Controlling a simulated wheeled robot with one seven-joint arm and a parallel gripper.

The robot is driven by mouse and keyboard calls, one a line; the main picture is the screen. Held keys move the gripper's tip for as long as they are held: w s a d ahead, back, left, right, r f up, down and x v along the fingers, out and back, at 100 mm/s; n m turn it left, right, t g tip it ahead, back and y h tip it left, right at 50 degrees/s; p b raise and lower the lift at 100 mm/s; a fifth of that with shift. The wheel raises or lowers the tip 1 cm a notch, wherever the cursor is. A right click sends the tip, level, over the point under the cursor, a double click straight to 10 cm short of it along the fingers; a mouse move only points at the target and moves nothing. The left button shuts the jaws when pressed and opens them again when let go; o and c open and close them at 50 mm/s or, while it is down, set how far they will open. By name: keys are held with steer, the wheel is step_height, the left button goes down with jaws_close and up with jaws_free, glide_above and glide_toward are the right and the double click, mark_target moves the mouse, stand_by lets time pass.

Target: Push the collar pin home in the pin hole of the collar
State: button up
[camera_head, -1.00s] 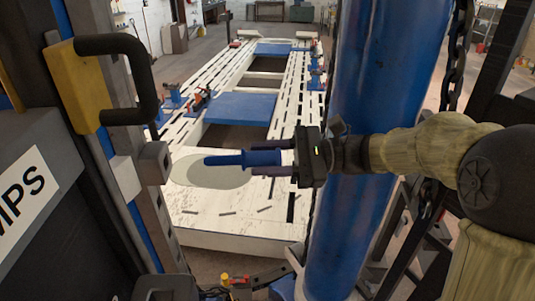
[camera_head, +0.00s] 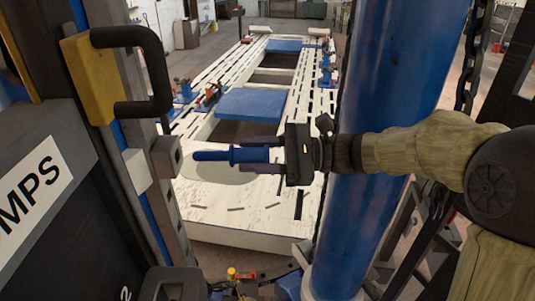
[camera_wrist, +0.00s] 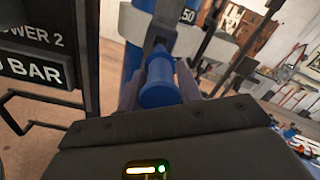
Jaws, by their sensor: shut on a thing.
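The collar pin (camera_head: 247,155) is a blue rod with a flange, lying about level with its tip pointing left. My gripper (camera_head: 262,156) is shut on its thick rear part, with a dark finger on each side. The collar (camera_head: 166,158) is a small grey block with a dark hole on the post at left. The pin tip is just right of the collar in the head view, with a small gap between them.
A yellow bracket with a black handle (camera_head: 130,75) sits on the post above the collar. A thick blue column (camera_head: 385,120) stands behind my arm. A long white frame bench (camera_head: 235,205) with blue plates lies beyond and below.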

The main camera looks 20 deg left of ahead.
mark_target(203, 152)
steer(key=shift+s+a, duration=0.25)
steer(key=shift+a, duration=0.45)
steer(key=shift+b+x, duration=0.45)
steer(key=shift+x, duration=3.6)
stand_by(1.2)
steer(key=o, duration=1.2)
steer(key=shift+w+d+f, duration=0.1)
steer(key=shift+d, duration=0.15)
steer(key=b+v, duration=0.5)
steer(key=v, duration=0.6)
steer(key=shift+d, duration=0.25)
